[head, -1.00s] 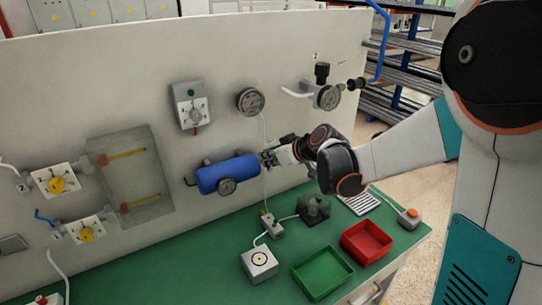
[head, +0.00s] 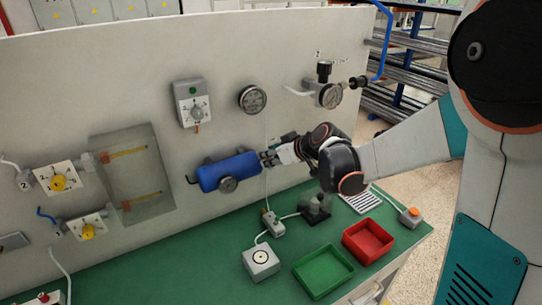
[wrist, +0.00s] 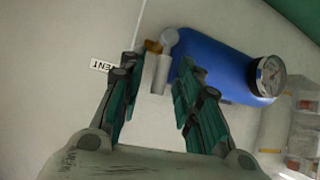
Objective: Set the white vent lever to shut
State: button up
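In the wrist view the white vent lever (wrist: 162,73) is a short pale bar at the end of the blue tank (wrist: 213,70), near a brass fitting (wrist: 153,46). The "VENT" label (wrist: 101,66) is on the panel to its left. My gripper (wrist: 157,75) is open, with one finger on each side of the lever. A gap shows on the left; I cannot tell whether the right finger touches. In the head view my gripper (head: 267,158) is at the right end of the blue tank (head: 222,174) and hides the lever.
The tank's gauge (head: 228,184) faces out. On the green bench below are a white box (head: 261,262), a green tray (head: 348,265), a red tray (head: 391,240) and an orange button box (head: 411,217). A round gauge (head: 252,98) sits on the panel above.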

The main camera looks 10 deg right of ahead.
jog(key=v, duration=1.2)
jog(key=shift+a, duration=0.1)
